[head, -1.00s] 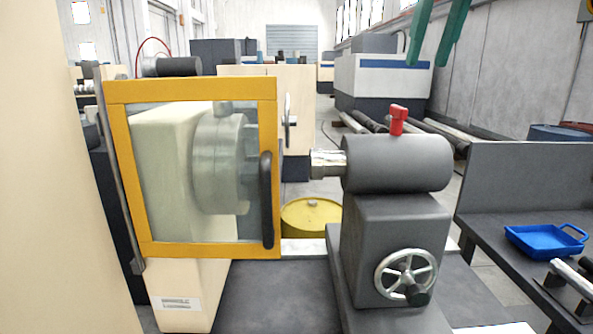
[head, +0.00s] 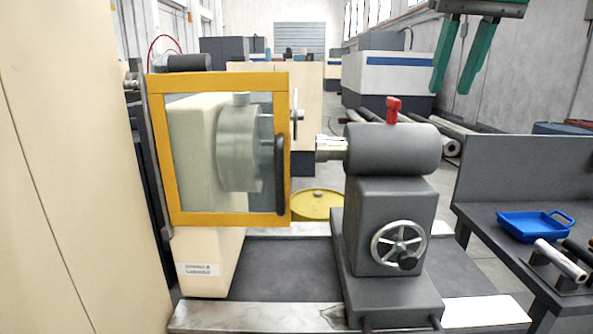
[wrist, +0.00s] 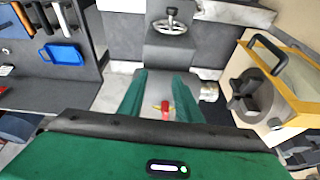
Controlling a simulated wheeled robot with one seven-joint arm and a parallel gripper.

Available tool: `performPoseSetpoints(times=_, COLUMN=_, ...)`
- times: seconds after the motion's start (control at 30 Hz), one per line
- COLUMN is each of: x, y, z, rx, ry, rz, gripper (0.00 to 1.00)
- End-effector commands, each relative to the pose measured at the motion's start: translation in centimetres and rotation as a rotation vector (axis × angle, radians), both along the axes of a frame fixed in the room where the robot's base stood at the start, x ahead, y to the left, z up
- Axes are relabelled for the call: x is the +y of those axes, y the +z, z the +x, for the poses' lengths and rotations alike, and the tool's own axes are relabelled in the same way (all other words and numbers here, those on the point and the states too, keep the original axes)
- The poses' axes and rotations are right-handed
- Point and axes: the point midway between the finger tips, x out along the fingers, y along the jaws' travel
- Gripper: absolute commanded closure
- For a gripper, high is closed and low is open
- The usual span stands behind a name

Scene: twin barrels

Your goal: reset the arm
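My gripper (head: 450,92) hangs at the top right of the head view, its two green fingers pointing down and apart. In the wrist view my gripper (wrist: 161,76) is also open, with nothing held between its fingers. In the head view it appears above and to the right of the grey tailstock (head: 393,150) and its red lever (head: 393,109), apart from both. The red lever shows between the fingers in the wrist view (wrist: 165,110), beyond them.
A lathe with a yellow-framed door (head: 220,217), closed across the chuck, stands left of the tailstock. A handwheel (head: 399,246) is on the tailstock's front. At right, a dark bench (head: 520,265) holds a blue tray (head: 530,226) and metal cylinders (head: 560,262).

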Motion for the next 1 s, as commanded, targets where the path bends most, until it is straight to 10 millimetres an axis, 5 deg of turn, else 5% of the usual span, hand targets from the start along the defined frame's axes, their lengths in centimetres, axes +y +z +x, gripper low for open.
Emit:
performPoseSetpoints(times=0.27, x=-4.0, y=-6.9, z=-1.4, rx=0.064, ry=-0.096, rz=0.021, gripper=0.69)
performPoseSetpoints(times=0.47, x=-8.7, y=-15.9, z=-5.0, rx=0.137, ry=-0.214, rz=0.048, gripper=0.69)
performPoseSetpoints(times=0.8, x=-14.3, y=-32.3, z=-16.3, rx=0.265, ry=-0.408, rz=0.084, gripper=0.69)
performPoseSetpoints(times=1.0, x=-14.8, y=-38.7, z=-22.2, rx=0.32, ry=-0.47, rz=0.095, gripper=0.69)
